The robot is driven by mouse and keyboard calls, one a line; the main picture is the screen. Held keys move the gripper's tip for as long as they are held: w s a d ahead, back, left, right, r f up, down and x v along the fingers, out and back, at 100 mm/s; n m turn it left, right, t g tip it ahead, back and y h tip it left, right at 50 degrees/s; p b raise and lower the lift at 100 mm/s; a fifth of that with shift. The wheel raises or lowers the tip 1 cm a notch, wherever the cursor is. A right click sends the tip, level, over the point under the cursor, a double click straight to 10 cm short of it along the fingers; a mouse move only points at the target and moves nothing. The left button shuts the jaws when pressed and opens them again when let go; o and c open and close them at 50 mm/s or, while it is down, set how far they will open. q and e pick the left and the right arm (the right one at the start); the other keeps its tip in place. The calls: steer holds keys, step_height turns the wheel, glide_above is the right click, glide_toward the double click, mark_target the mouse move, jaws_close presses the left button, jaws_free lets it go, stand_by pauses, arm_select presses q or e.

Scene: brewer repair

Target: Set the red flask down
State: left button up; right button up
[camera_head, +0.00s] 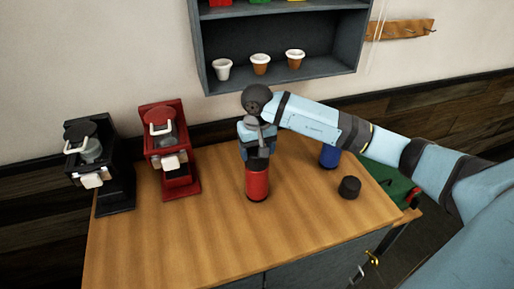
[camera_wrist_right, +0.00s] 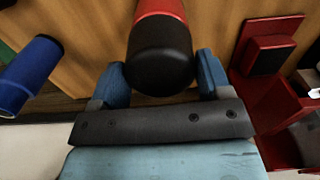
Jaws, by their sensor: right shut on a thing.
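The red flask (camera_head: 257,184) is upright over the wooden counter, in front of the shelf. Its base is at or very near the counter top; I cannot tell whether it touches. My right gripper (camera_head: 257,154) comes down over its top and is shut on it. In the right wrist view the flask's black lid (camera_wrist_right: 161,66) is between the two blue fingers, with the red body (camera_wrist_right: 161,9) beyond. My left gripper is not in view.
A red brewer (camera_head: 171,150) and a black brewer (camera_head: 100,165) stand to the left. A blue flask (camera_head: 329,156) and a black lid-like piece (camera_head: 349,187) are to the right. A wall shelf (camera_head: 330,66) with cups hangs behind. The front of the counter (camera_head: 185,245) is clear.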

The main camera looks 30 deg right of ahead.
steer(key=shift+f+b, duration=0.15)
steer(key=shift+b, duration=0.2)
steer(key=o, duration=1.5)
steer(key=shift+c, duration=0.2)
